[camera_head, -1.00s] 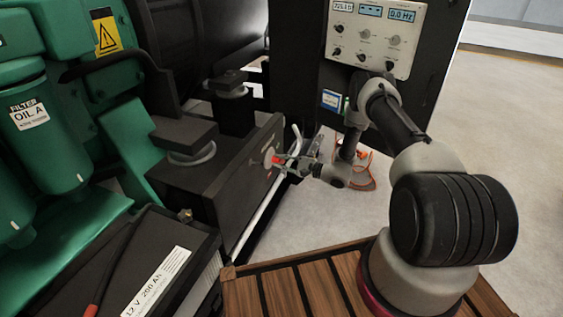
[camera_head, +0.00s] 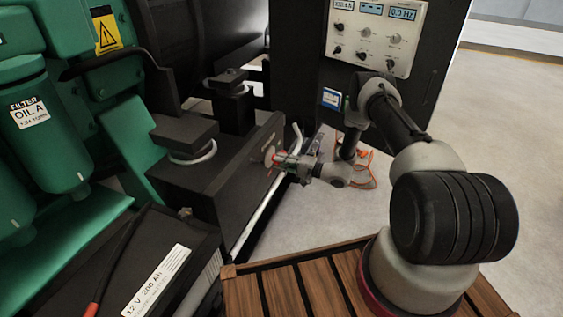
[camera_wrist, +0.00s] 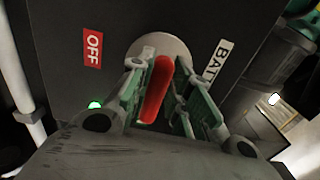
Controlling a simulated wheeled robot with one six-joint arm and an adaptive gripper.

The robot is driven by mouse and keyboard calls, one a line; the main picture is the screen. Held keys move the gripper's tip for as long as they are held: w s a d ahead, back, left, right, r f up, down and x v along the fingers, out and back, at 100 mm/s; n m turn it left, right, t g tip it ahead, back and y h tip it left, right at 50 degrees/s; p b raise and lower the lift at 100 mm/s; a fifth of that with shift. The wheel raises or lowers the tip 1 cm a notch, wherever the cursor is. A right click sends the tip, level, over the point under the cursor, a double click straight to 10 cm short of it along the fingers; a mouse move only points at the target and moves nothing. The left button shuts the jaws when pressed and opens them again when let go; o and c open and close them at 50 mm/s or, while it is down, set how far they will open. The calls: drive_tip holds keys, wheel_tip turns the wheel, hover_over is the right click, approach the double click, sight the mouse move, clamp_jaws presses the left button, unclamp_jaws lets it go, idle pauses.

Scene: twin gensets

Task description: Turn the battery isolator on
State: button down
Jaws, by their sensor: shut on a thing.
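The battery isolator is a pale round disc (camera_wrist: 172,45) with a red handle (camera_wrist: 157,92), on the dark side panel of the genset frame. In the wrist view the handle stands nearly upright, leaning slightly. A red OFF label (camera_wrist: 93,47) is left of the disc and a white label starting "BAT" (camera_wrist: 217,60) is to its right. My gripper (camera_head: 286,160) is at the panel, its green-padded fingers on both sides of the handle, shut on it. In the head view the fingers hide most of the handle.
A green light (camera_wrist: 95,104) shows left of the gripper in the wrist view. A pale pipe (camera_head: 262,222) runs low along the frame. The control panel (camera_head: 374,38) stands behind my arm. A battery (camera_head: 150,270) is at lower left; an orange cable (camera_head: 366,172) lies on the floor.

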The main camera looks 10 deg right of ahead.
drive_tip(key=shift+s+f, duration=0.1)
idle(0.4)
drive_tip(key=c, duration=1.3)
unclamp_jaws()
drive_tip(key=v, duration=1.2)
